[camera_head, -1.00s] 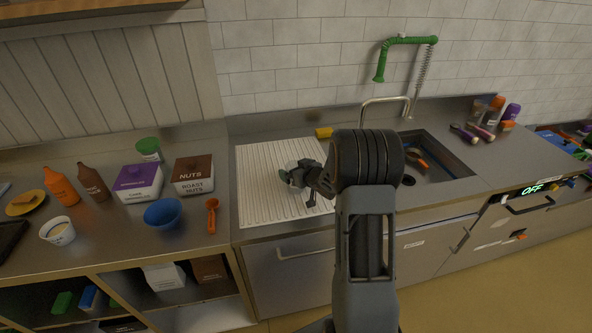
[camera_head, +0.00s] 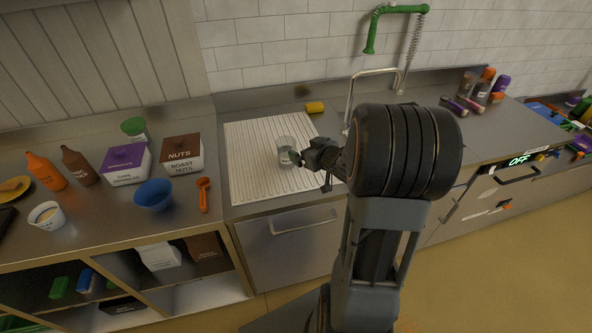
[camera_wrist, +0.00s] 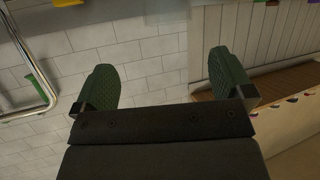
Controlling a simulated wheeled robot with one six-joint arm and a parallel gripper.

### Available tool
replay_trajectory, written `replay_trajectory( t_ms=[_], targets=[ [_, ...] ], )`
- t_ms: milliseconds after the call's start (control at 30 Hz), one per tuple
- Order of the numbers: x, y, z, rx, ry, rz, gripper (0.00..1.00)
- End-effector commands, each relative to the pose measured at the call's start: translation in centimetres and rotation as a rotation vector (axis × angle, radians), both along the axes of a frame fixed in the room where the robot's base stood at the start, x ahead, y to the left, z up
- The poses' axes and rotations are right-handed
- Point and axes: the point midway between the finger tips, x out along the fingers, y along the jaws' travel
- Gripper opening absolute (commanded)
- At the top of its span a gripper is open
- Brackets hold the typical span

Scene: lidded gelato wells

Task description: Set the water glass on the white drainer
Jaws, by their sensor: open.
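The clear water glass (camera_head: 288,151) stands upright on the ribbed white drainer (camera_head: 247,172), right of the drainer's middle in the head view. My gripper (camera_head: 300,157) is open at the glass's right side, with its fingertips close to it. I cannot tell whether they touch it. In the wrist view, my gripper (camera_wrist: 167,78) shows its two dark green fingers spread wide, with no glass visible between them.
A yellow sponge-like block (camera_head: 315,107) lies behind the drainer. The tap (camera_head: 352,92) stands to the right, and my arm hides most of the sink. An orange scoop (camera_head: 203,194), a blue bowl (camera_head: 154,194) and the nuts box (camera_head: 182,155) sit to the left.

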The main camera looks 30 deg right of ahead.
Motion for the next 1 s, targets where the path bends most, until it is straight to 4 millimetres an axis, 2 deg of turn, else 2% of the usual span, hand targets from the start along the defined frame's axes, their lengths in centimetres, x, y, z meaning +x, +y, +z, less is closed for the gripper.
replay_trajectory(
  t_ms=[33,167,333,600,700,833,1000],
  targets=[
    [0.0,0.3,1.2,-0.041,0.01,-0.036,0.99],
    [-1.1,1.1,3.7,-0.14,0.102,-0.184,0.99],
    [-5.6,4.2,5.8,-0.163,0.307,-0.32,0.99],
    [-14.6,11.6,6.0,-0.065,0.65,-0.255,0.99],
    [-16.9,13.5,6.0,-0.036,0.731,-0.203,0.99],
    [-18.6,14.9,6.0,-0.016,0.79,-0.156,0.99],
    [-19.2,15.2,6.0,-0.011,0.81,-0.142,0.99]
  ],
)
